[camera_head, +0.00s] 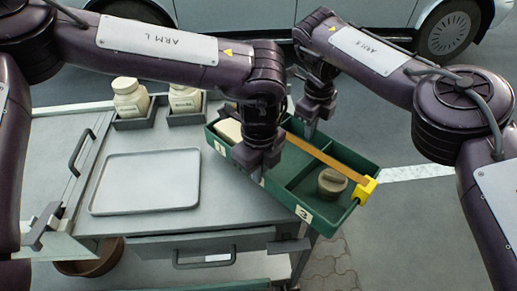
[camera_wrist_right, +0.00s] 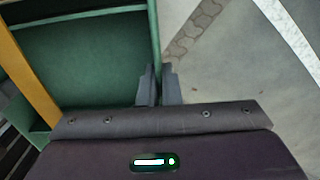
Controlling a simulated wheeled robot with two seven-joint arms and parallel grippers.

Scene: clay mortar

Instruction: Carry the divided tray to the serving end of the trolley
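The green divided tray (camera_head: 358,217) sits at an angle at the trolley's right end, its right part out past the trolley edge. In it are a round brown pot (camera_head: 332,182) and a cream block (camera_head: 229,131); a tan bar with a yellow clip (camera_head: 366,188) crosses it. My left gripper (camera_head: 259,174) is at the tray's near wall; its fingertips are mostly hidden. My right gripper (camera_head: 310,130) is at the far wall. In the right wrist view its fingers (camera_wrist_right: 159,86) are close together, one on each side of the green wall (camera_wrist_right: 154,35).
The grey trolley (camera_head: 240,215) has an empty flat grey tray (camera_head: 146,182) on its left part. Two cream jars (camera_head: 130,96) (camera_head: 185,98) stand in holders at the back. A drawer (camera_head: 205,250) is at the front. A car (camera_head: 240,14) stands behind; paving is clear at right.

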